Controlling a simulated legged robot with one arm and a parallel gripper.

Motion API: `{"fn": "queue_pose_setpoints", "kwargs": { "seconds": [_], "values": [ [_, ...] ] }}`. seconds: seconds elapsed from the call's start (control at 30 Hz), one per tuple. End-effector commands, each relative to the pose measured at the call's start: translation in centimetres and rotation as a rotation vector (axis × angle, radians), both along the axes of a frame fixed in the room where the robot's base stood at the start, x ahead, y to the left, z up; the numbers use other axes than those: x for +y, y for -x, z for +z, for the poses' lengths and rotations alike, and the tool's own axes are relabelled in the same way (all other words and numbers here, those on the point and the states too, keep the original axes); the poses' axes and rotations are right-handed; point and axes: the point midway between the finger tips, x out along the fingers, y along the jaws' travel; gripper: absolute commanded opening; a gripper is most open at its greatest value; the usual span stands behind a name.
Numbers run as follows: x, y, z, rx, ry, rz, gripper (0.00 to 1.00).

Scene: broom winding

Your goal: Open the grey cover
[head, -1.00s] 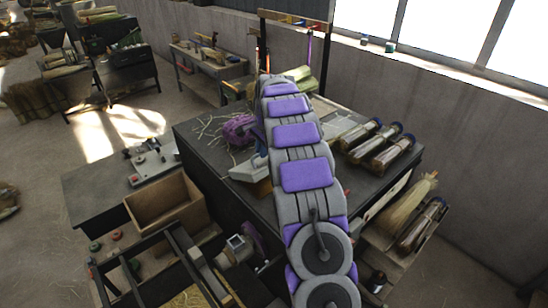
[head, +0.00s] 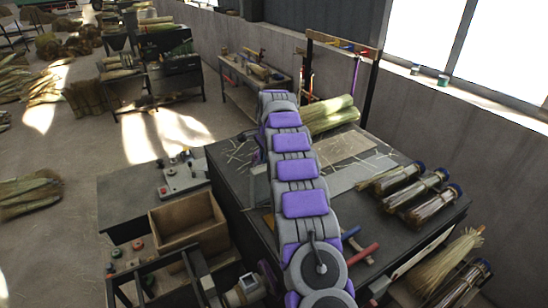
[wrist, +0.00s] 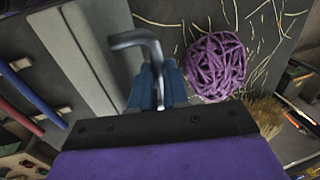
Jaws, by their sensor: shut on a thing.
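In the wrist view the grey cover (wrist: 92,55) is a pale flat panel left of centre. A bent grey metal handle (wrist: 145,44) stands out beside its right edge. My gripper (wrist: 157,80), with blue fingers, is shut on this handle. The fingertips are partly hidden behind the bend of the handle. Whether the cover is raised is hard to tell from this angle. In the head view my arm hides my gripper and most of the cover's area on the dark workbench (head: 232,165).
A ball of purple twine (wrist: 215,66) lies right of my gripper among loose straw. Red-handled (head: 362,254) and blue-handled tools lie right of my arm. Tied bundles (head: 415,190) lie at the bench's right side. An open wooden box (head: 188,226) stands at left.

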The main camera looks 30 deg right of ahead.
Motion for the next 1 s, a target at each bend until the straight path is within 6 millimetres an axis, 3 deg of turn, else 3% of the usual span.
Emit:
{"fn": "queue_pose_setpoints", "kwargs": {
  "seconds": [0.63,0.67,0.7,0.9,1.0],
  "values": [
    [0.73,-0.32,-0.66,0.012,-0.002,0.001,0.0],
    [0.73,-0.32,-0.66,0.012,-0.002,0.001,0.16],
    [0.73,-0.32,-0.65,0.012,-0.002,0.001,0.2],
    [0.75,-0.27,-0.31,0.005,-0.002,0.0,0.39],
    [0.77,-0.23,-0.22,0.003,-0.002,0.0,0.4]
  ]
}}
